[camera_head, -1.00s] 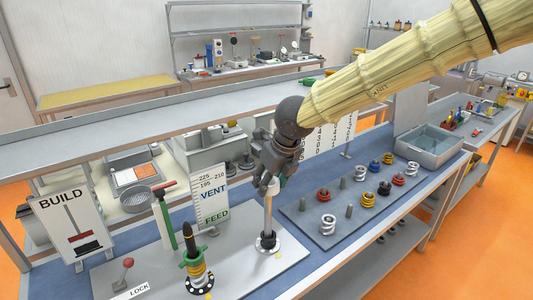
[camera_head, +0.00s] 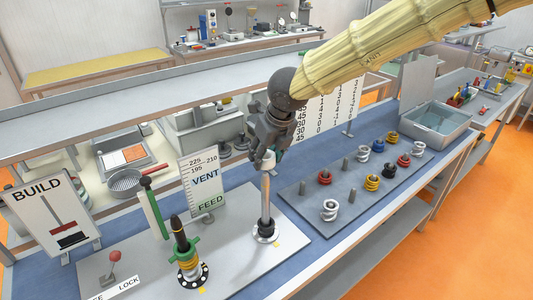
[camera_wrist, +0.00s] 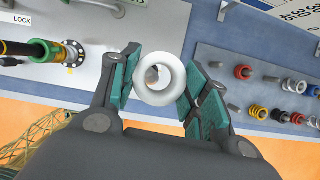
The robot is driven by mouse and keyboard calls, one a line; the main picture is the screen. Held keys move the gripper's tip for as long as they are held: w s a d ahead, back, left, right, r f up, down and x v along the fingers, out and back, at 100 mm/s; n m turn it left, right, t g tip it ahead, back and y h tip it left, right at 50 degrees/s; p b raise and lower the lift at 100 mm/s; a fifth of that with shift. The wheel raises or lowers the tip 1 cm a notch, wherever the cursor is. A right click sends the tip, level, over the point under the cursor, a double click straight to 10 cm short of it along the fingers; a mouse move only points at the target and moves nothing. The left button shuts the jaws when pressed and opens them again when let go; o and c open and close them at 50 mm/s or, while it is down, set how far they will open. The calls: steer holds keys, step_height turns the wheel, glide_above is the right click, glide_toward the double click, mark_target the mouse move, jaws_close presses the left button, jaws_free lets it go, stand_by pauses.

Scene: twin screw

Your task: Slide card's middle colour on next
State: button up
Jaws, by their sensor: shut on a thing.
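My gripper (camera_head: 268,160) is shut on a white ring (camera_wrist: 175,98); in the wrist view the ring sits between the teal finger pads. The ring is at the top of the right upright shaft (camera_head: 265,205). A grey round end shows inside the ring's hole; I cannot tell how far the shaft passes through. The left shaft (camera_head: 179,232) has a dark tip, a green collar (camera_head: 184,252) and yellow and pale rings below. The BUILD card (camera_head: 48,215) shows a grey upright bar with dark red and black blocks low down; its exact colour order is too small to tell.
A grey peg board (camera_head: 310,215) to the right bears red, yellow, white and blue coils and some bare pegs. A red-knobbed lever (camera_head: 114,256) stands by the LOCK label. The VENT/FEED gauge card (camera_head: 205,185) is behind the shafts. An open grey bin (camera_head: 437,122) stands far right.

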mark_target(268, 193)
steer(key=shift+s+f+b, duration=0.25)
steer(key=shift+s+b, duration=0.3)
steer(key=shift+s, duration=0.15)
steer(key=shift+w+f+b, duration=0.4)
steer(key=shift+f+b, duration=0.05)
steer(key=shift+f, duration=0.3)
steer(key=shift+s+f, duration=0.25)
steer(key=shift+f, duration=0.15)
steer(key=shift+w+f+b, duration=0.15)
steer(key=shift+f+b, duration=0.3)
steer(key=shift+f, duration=0.4)
steer(key=shift+f, duration=0.15)
steer(key=shift+f+b, duration=3.15)
steer(key=shift+f, duration=1.85)
steer(key=o, duration=1.1)
